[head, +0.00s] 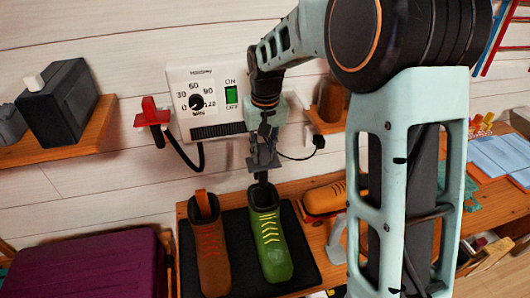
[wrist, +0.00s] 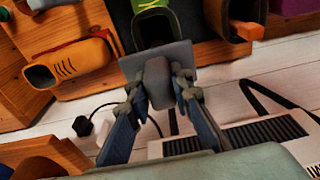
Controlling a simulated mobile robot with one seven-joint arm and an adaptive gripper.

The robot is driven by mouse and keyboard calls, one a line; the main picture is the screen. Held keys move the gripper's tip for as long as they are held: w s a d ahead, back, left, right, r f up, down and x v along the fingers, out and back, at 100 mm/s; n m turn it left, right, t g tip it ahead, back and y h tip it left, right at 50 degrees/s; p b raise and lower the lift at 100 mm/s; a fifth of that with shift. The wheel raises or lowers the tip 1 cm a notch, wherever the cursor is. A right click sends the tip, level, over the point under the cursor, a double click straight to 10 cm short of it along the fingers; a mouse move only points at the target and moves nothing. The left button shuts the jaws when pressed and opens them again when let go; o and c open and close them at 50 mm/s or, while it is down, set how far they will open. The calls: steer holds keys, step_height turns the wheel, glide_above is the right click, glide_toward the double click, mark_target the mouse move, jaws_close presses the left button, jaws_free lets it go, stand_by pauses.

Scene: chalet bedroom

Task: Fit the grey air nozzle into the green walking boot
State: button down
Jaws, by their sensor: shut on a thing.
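My gripper (head: 263,160) is shut on the grey air nozzle, pointing down above the green walking boot (head: 272,250). In the wrist view the nozzle (wrist: 157,82) sits between the two fingers, with a flat grey plate at its far side. The green boot (wrist: 152,6) shows at the top of the wrist view, its dark opening just beyond the plate. In the head view the boot stands on a black mat, its opening right under the nozzle. The nozzle's lower end is at or just over the opening; I cannot tell whether it is inside.
A brown boot (head: 209,255) stands left of the green one on the black mat (head: 305,270). An orange shoe (head: 325,198) lies to the right. A white control box (head: 206,100) hangs on the wall behind, with a red-handled piece (head: 152,113) and a hose beside it.

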mark_target(263, 187)
steer(key=shift+f+b, duration=3.85)
steer(key=shift+f, duration=2.45)
steer(key=shift+f+b, duration=0.7)
steer(key=shift+f, duration=0.2)
steer(key=c, duration=1.7)
jaws_free()
steer(key=shift+r, duration=0.1)
steer(key=shift+o, duration=0.2)
steer(key=r, duration=0.4)
steer(key=s+r, duration=0.1)
steer(key=r, duration=0.7)
steer(key=shift+s+d, duration=0.1)
steer(key=shift+s, duration=0.1)
